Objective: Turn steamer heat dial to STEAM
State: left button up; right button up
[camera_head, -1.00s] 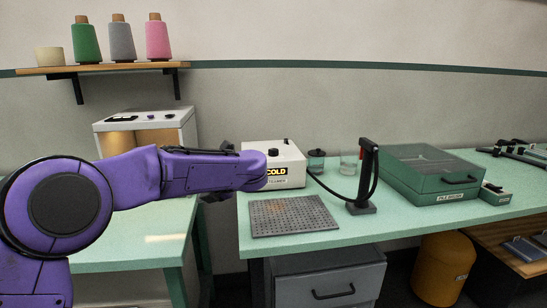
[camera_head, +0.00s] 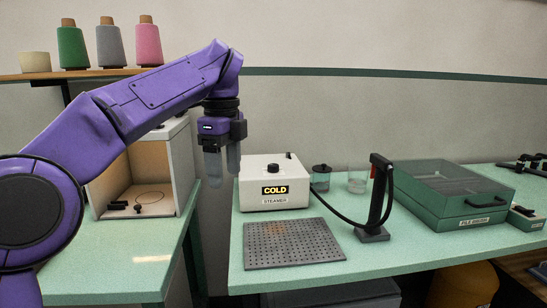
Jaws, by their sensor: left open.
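The steamer (camera_head: 273,182) is a white box on the green table, with a black-and-yellow "COLD" sign and a "STEAMER" label on its front. A small black dial or knob (camera_head: 289,155) shows on its top; which setting it points to cannot be read. My left gripper (camera_head: 222,168) hangs fingers down just left of the steamer, apart from the dial, open and empty. A hose runs from the steamer to a black upright wand (camera_head: 378,195) with a red part, standing in a dark base. My right gripper is not in view.
A perforated grey plate (camera_head: 292,243) lies in front of the steamer. Two glass jars (camera_head: 357,182) stand behind the hose. A green "PILE BRUSH" case (camera_head: 452,192) is at right. An open white cabinet (camera_head: 150,175) stands left. Yarn cones (camera_head: 110,45) sit on a shelf.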

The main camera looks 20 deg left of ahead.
aim_at(272, 168)
jog(key=u, duration=0.05)
jog(key=i, duration=1.15)
jog(key=z, duration=0.1)
